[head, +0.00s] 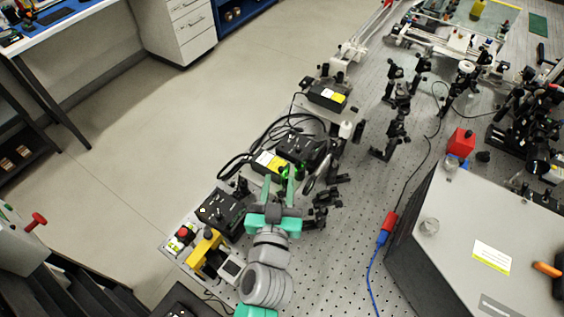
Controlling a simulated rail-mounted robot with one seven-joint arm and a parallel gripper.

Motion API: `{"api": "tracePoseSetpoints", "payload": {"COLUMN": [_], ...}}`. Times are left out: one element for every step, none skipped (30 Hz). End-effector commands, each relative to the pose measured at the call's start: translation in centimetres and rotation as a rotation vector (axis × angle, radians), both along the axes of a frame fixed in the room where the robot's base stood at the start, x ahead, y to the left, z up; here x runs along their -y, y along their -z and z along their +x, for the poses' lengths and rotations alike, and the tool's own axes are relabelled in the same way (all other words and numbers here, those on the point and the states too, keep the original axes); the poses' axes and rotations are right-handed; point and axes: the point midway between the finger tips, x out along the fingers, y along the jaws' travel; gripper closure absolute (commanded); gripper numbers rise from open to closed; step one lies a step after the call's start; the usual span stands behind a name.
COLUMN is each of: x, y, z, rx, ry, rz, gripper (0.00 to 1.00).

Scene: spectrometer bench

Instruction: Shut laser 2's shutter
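My gripper (279,184) reaches over the near left part of the optical bench, seen from above. Its two green fingers stand apart with a gap between them. Beyond the fingertips are a black box with a yellow and white label (268,163) and a black control box (302,148), with a small green glow near the fingertips. A similar labelled black box (327,95) sits farther back. I cannot read which one is laser 2, and its shutter cannot be made out. Whether the fingers touch anything is unclear.
Another black control box (220,208) is left of my gripper, near a red button (183,232) and a yellow bracket (204,249). Black cables loop behind the labelled box. Optic mounts (396,135) stand to the right. A large grey box (480,230) fills the lower right.

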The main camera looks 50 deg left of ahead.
Motion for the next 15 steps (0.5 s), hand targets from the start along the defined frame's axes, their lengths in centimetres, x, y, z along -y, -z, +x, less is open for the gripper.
{"api": "tracePoseSetpoints", "payload": {"x": [-0.7, -1.1, -1.6, -2.0, -2.4, -2.8, -3.1, -3.3, -3.6, -3.8, -3.9, -4.1, -4.1, -4.2, -4.2], "y": [-0.3, -0.4, -0.4, -0.3, -0.3, -0.3, -0.3, -0.3, -0.2, -0.3, -0.2, -0.2, -0.2, -0.2, -0.2], "z": [0.8, 1.3, 1.9, 2.3, 2.8, 3.3, 3.7, 4.0, 4.3, 4.6, 4.8, 4.9, 5.0, 5.0, 5.1], "rx": [0.002, 0.003, 0.003, 0.002, 0.002, 0.002, 0.002, 0.002, 0.002, 0.002, 0.002, 0.002, 0.002, 0.002, 0.002], "ry": [-0.001, -0.001, -0.001, -0.001, -0.001, -0.001, -0.001, -0.001, 0.000, 0.000, 0.000, 0.001, 0.001, 0.001, 0.001], "rz": [0.001, 0.001, 0.001, 0.002, 0.002, 0.002, 0.001, 0.001, 0.001, 0.002, 0.002, 0.001, 0.001, 0.001, 0.001], "gripper": [0.65, 0.65, 0.65, 0.65, 0.65, 0.65, 0.65, 0.65, 0.65, 0.65, 0.65, 0.65, 0.65, 0.65, 0.65]}}
